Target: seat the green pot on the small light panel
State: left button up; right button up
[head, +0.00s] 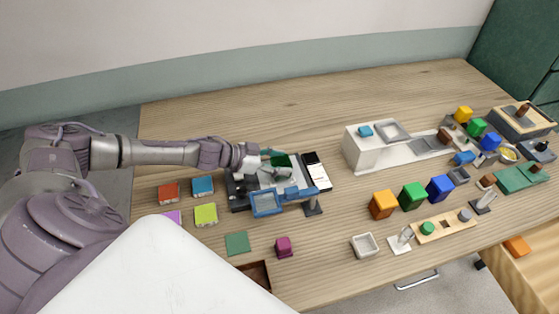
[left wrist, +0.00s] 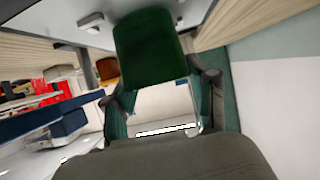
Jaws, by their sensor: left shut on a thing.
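The green pot (head: 281,161) is a dark green block-like piece held above the grey-and-black stand near the table's middle. It also fills the upper middle of the left wrist view (left wrist: 150,48). My left gripper (head: 266,160) is shut on the green pot, with its fingers on either side of it in the left wrist view. A flat white plate with a black end (head: 318,177) lies just right of the stand; I cannot tell for sure whether it is the small light panel. The gripper and pot hide part of the stand. My right gripper is not in view.
A blue-framed piece (head: 266,204) stands at the stand's front. Coloured tiles, such as a yellow-green one (head: 206,215), lie to the left. A magenta block (head: 284,247) stands in front. A white block (head: 367,152) and several coloured cubes stand right. The back of the table is clear.

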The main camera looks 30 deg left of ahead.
pick_arm(q)
jog(key=o, duration=1.3)
jog(key=shift+o, duration=0.2)
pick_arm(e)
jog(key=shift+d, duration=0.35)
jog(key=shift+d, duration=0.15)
pick_arm(q)
jog(key=v, duration=1.2)
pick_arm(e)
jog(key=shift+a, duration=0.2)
